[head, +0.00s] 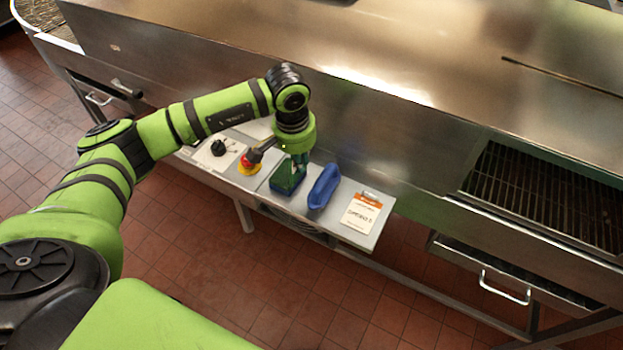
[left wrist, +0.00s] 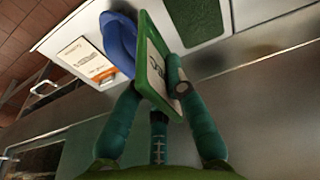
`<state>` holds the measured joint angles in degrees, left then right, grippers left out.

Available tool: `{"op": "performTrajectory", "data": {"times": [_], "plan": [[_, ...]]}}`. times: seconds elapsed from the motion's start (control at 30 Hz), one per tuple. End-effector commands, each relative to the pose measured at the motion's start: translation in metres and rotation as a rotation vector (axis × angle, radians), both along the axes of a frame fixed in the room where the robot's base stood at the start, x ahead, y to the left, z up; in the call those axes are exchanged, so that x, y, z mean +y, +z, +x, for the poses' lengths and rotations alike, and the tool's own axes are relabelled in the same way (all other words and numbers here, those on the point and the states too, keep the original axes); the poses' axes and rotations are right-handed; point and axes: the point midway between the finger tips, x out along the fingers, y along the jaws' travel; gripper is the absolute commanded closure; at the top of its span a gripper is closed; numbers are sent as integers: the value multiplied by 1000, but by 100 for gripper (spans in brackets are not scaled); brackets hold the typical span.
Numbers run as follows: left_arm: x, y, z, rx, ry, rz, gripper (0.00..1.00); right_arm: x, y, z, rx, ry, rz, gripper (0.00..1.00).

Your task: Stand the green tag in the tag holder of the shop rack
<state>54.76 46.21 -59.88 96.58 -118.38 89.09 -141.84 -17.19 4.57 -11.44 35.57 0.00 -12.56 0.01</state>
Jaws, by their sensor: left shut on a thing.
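The green tag, a thin green-framed plate with a pale face and dark marks, shows in the left wrist view (left wrist: 154,66). My left gripper (left wrist: 157,88) is shut on it, with teal fingers on both sides. In the head view my left gripper (head: 299,158) points down over the grey shelf board (head: 250,184), above a dark green block-like thing (head: 287,181). The held tag is hard to tell apart from that green there. I cannot tell which thing is the tag holder of the shop rack. My right gripper is not in view.
A blue elongated thing (head: 324,187) lies just right of the green one. A white and orange printed card (head: 361,212) lies at the board's right end. A red and yellow thing (head: 249,164) and a small black thing (head: 218,148) are to the left. A steel counter (head: 400,125) rises behind.

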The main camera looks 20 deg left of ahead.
Motion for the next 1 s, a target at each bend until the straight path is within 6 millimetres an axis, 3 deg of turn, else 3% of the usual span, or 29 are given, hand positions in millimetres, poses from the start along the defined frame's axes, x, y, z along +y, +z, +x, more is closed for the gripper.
{"op": "performTrajectory", "data": {"times": [0.1, 0.53, 0.93, 1.0], "plan": [[0, -19, -1, 3, -1, 0, 100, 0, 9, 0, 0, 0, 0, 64], [-1, -65, -1, 2, 2, -1, 100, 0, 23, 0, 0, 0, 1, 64], [0, -73, 0, -2, 0, 0, 100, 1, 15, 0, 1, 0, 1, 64], [0, -72, 0, -2, 1, 0, 67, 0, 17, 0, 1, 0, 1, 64]]}}
